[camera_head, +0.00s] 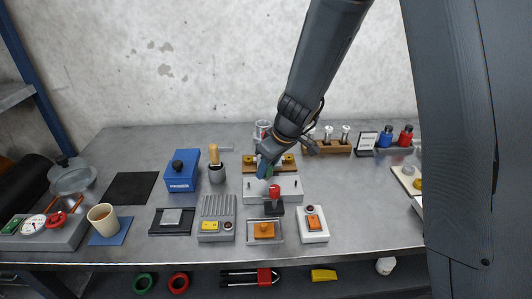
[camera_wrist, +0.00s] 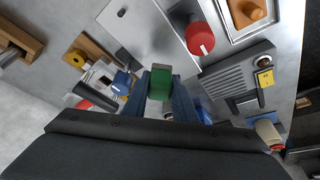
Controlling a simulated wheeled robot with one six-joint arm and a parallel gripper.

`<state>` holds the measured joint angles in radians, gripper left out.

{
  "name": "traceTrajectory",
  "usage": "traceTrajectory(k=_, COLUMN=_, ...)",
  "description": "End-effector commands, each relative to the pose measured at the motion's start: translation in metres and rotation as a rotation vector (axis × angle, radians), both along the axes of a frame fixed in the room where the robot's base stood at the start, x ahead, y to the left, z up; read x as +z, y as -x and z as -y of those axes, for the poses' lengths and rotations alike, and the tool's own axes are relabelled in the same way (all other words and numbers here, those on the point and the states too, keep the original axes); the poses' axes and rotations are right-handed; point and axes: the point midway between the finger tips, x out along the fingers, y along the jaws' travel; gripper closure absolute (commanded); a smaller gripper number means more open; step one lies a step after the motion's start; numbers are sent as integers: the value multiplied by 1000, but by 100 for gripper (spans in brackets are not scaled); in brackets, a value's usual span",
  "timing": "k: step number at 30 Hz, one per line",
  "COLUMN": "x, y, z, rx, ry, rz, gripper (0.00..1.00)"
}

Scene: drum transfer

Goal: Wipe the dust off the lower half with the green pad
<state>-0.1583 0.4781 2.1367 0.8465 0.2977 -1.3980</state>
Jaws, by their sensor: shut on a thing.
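My gripper (camera_wrist: 160,90) is shut on the green pad (camera_wrist: 160,82), a small green block between the two blue fingers. In the head view the pad (camera_head: 263,170) shows at the tip of my arm, over the back part of a pale metal block (camera_head: 290,190) that looks to be the lower half. In the wrist view this block (camera_wrist: 140,35) lies beyond the pad as a smooth silver face with small holes. I cannot tell whether the pad touches it. No dust can be made out at this size.
Behind the block is a wooden rack with brass pieces (camera_head: 289,159). A brush in a cup (camera_head: 216,172) and a blue box (camera_head: 181,173) stand left. An orange-button box (camera_head: 314,223) stands front right.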

Motion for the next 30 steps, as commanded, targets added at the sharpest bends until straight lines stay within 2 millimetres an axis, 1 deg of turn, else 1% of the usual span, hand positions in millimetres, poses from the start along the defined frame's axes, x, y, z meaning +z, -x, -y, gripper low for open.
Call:
traceTrajectory(k=1, x=8, y=0, z=0, rx=0, ry=0, rz=1, gripper=100)
traceTrajectory(k=13, x=42, y=0, z=1, rx=-1, ry=0, rz=1, gripper=100)
traceTrajectory(k=17, x=45, y=0, z=1, rx=-2, ry=-1, rz=1, gripper=100)
traceTrajectory(k=30, x=44, y=0, z=1, rx=-2, ry=0, rz=0, gripper=100)
